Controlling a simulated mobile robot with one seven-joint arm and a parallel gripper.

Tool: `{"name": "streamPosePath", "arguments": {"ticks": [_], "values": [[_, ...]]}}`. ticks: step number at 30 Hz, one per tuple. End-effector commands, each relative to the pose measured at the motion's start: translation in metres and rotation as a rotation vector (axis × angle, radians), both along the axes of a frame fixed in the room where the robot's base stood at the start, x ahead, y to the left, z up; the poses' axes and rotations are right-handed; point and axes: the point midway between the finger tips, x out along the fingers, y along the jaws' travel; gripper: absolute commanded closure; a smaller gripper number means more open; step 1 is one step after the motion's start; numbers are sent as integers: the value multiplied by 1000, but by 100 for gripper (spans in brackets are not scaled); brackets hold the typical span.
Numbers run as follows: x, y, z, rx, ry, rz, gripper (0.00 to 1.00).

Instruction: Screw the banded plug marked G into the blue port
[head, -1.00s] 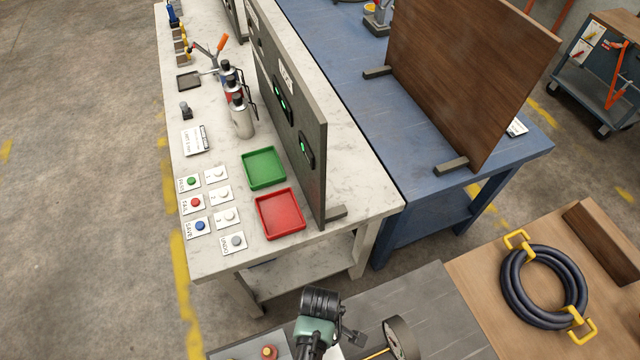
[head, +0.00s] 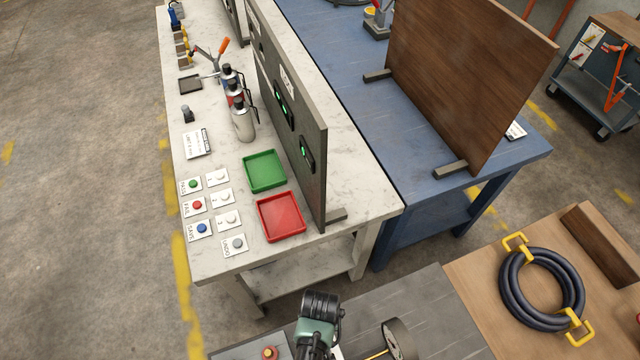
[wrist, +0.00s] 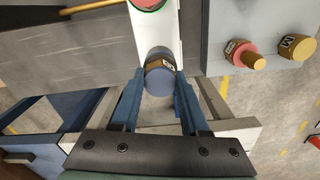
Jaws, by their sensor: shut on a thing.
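In the wrist view my gripper (wrist: 160,90) has its two blue fingers closed around a plug (wrist: 158,79) with a blue-grey round end. A brown band with a small pale label circles the plug; I cannot read the letter surely. The plug is in front of a white strip, and I cannot tell whether it touches anything beyond the fingers. No blue port shows clearly in either view. In the head view my gripper's fingers cannot be made out.
In the wrist view a pink banded plug (wrist: 239,53) and a yellow plug marked M (wrist: 297,46) stand on a grey surface at right. A red disc with a green rim (wrist: 148,4) is at the top. A red tray (head: 281,217) and green tray (head: 264,171) lie on the white bench.

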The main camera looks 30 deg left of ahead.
Motion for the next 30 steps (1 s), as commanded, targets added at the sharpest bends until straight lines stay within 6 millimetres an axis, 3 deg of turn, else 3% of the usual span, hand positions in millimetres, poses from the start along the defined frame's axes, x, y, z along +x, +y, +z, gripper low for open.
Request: {"name": "streamPosePath", "arguments": {"ticks": [6,15,16,21,30], "values": [[-3,0,-3,-1,8,-249,100],[-3,0,-3,-1,7,-299,100],[-3,0,-3,-1,7,-299,54],[-2,0,-2,0,4,-298,23],[-1,0,-1,-1,3,-290,20]]}}
